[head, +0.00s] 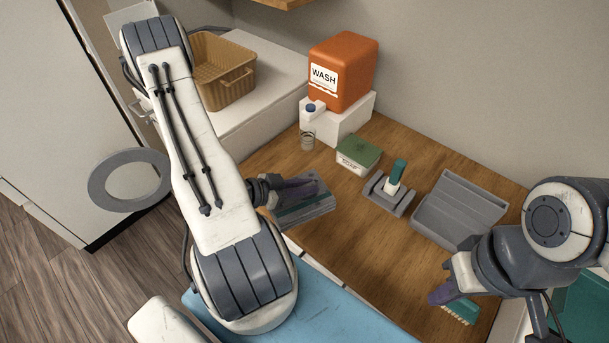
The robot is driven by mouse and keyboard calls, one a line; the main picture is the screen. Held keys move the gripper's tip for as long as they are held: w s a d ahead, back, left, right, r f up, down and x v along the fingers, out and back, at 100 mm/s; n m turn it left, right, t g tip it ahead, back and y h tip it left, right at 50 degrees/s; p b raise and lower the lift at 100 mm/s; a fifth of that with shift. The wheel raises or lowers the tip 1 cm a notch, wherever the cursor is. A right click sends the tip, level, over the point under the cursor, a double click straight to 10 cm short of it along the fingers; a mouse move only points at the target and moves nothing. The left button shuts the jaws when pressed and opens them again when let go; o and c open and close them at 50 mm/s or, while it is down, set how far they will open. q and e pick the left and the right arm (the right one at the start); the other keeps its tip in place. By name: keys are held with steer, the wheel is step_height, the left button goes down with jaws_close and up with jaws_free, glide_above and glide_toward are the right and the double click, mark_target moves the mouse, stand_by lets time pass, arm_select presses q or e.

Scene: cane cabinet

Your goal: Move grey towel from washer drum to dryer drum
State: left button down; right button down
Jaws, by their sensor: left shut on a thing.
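My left gripper (290,190) reaches over the wooden counter from the left, its dark fingers at a flat grey piece with a green stripe (306,211). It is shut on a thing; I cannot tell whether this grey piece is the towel. A white machine front with a round grey door ring (101,187) stands at the left, partly hidden by my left arm. I cannot tell whether it is the washer or the dryer, and no drum inside shows. My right gripper (442,292) hangs over the counter's right end; its jaw opening is unclear.
On the counter (420,157) stand an orange WASH jug (351,62) on a white block, a green-lidded box (357,154), a grey holder with a teal-handled tool (394,178), a grey open box (461,207) and a brush (462,312). A wicker basket (222,82) sits behind.

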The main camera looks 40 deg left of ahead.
arm_select(q)
steer(key=shift+w+a+f+b, duration=0.4)
steer(key=shift+w+f+b, duration=0.15)
steer(key=shift+b, duration=2.1)
steer(key=shift+w+a+f+b, duration=0.35)
steer(key=shift+w+f+b, duration=0.2)
steer(key=shift+b, duration=2.05)
steer(key=shift+w+a+f+b, duration=0.55)
steer(key=shift+w+a+b, duration=0.15)
steer(key=shift+b, duration=0.45)
steer(key=w+a+f, duration=0.1)
steer(key=a+f, duration=0.1)
steer(key=w+a+f+p, duration=0.1)
steer(key=w+f, duration=0.1)
steer(key=w+a+f+p, duration=0.1)
steer(key=a+f, duration=0.1)
steer(key=f, duration=0.1)
steer(key=shift+w+a, duration=0.3)
steer(key=shift+w, duration=0.05)
steer(key=shift+f, duration=0.3)
steer(key=shift+f, duration=0.15)
steer(key=c, duration=0.8)
jaws_free()
